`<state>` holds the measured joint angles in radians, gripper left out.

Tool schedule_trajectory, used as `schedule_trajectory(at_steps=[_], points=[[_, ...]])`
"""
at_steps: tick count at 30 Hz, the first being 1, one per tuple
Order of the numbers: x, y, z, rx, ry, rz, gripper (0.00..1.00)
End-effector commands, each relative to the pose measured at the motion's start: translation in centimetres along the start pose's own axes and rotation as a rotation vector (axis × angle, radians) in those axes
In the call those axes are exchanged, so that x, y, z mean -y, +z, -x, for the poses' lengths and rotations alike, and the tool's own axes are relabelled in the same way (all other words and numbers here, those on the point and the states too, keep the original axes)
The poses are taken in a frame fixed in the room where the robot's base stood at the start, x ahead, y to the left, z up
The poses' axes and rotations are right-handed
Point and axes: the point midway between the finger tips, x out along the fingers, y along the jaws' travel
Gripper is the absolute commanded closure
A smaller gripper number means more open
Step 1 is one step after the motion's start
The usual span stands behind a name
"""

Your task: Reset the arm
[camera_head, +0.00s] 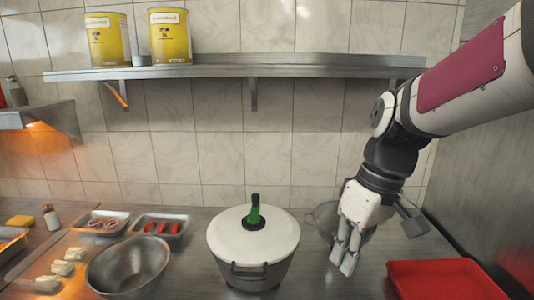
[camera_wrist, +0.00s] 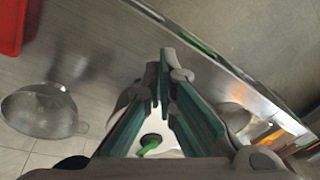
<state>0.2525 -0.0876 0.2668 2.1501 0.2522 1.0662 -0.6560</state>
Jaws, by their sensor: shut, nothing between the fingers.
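My gripper (camera_head: 347,250) hangs on my arm at the right of the head view, pointing down over the steel counter (camera_head: 330,285). Its fingers are together and hold nothing. In the wrist view, my gripper (camera_wrist: 165,75) reaches forward with its teal inner pads close together. The white-lidded pot (camera_head: 254,240) stands to the left of my gripper, apart from it in the head view. Its lid with a green and black knob (camera_wrist: 150,143) shows partly behind the fingers in the wrist view.
A red tray (camera_head: 440,280) lies at the right. A metal strainer (camera_head: 326,217) sits behind my gripper, partly hidden. A steel bowl (camera_head: 128,268) and small food trays (camera_head: 160,226) are at the left. A wall shelf (camera_head: 235,67) holds two yellow cans (camera_head: 170,36).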

Motion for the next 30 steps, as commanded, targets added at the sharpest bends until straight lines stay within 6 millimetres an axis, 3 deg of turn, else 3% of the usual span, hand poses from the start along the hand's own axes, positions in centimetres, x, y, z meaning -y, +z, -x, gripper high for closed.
schedule_trajectory(at_steps=[6,15,21,30], points=[[1.0,4.6,3.4,-0.110,0.184,-0.182,1.00],[1.9,10.3,5.9,-0.323,0.304,-0.411,1.00],[1.9,11.8,6.2,-0.398,0.316,-0.480,1.00],[1.9,12.0,6.2,-0.404,0.317,-0.489,1.00]])
